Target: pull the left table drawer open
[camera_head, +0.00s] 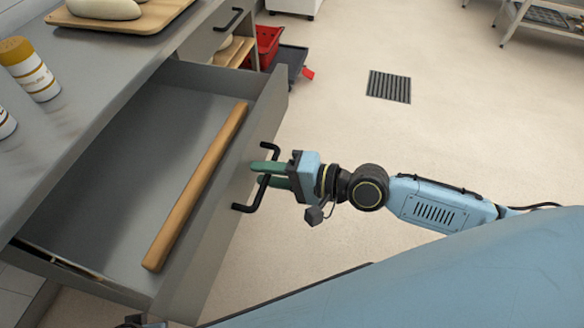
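The left table drawer (222,200) stands pulled well out from the grey table, its inside open to view. A wooden rolling pin (196,187) lies in it along the front panel. The black bar handle (246,208) is on the outer face of the drawer front. My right gripper (262,174) reaches in from the right, with its green fingers at the middle of the handle, one above and one below the bar. It looks shut on the handle, though the bar partly hides the fingers. My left gripper does not show.
On the tabletop (95,75) stand a yellow-capped shaker (30,68) and a wooden board (125,20) with dough. The floor (335,110) to the right is clear around a drain grate (389,86).

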